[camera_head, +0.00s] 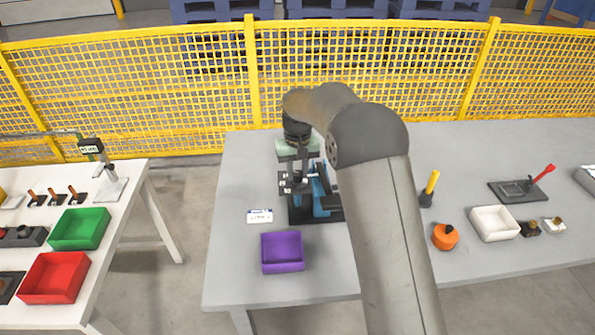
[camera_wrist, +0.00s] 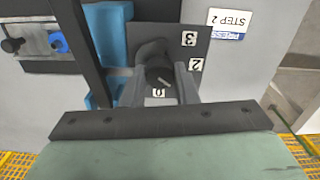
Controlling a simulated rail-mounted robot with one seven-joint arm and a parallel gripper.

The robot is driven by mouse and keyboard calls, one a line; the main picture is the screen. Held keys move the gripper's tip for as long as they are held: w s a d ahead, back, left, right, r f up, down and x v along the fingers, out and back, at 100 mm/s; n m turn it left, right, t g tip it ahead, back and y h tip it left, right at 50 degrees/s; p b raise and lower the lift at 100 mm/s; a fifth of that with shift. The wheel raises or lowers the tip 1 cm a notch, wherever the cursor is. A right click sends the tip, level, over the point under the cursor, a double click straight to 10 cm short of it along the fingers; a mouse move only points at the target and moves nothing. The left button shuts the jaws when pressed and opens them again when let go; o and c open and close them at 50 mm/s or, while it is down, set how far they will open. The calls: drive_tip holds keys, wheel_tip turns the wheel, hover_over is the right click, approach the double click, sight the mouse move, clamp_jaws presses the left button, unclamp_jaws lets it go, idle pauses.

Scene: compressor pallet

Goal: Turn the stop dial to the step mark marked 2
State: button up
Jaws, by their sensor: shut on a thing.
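The stop dial (camera_wrist: 157,70), a dark round knob with a short white line, sits on a dark plate (camera_wrist: 193,27) in the wrist view. White marks stand around it: a 3 (camera_wrist: 189,38), a 2 (camera_wrist: 196,65) and one near my palm that looks like a 0 (camera_wrist: 158,93). The white line slants to the lower right, between the 2 and that lower mark. My gripper (camera_wrist: 161,80) is shut on the dial, one finger on each side. In the head view my gripper (camera_head: 294,177) is over the dark and blue press; the dial is not clear there.
A white card reading PRESS STEP 2 (camera_wrist: 228,22) lies beside the plate. A purple bin (camera_head: 282,253) stands in front of the press. A yellow handle (camera_head: 431,187), an orange object (camera_head: 445,236) and a white bin (camera_head: 494,223) are right of my arm. A yellow fence (camera_head: 150,85) stands behind.

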sight(297, 173)
drive_tip(key=n, duration=0.3)
drive_tip(key=shift+n, duration=2.1)
drive_tip(key=shift+r, duration=0.1)
drive_tip(key=o, duration=1)
wheel_tip(297, 173, up, 17)
drive_tip(key=shift+r, duration=0.15)
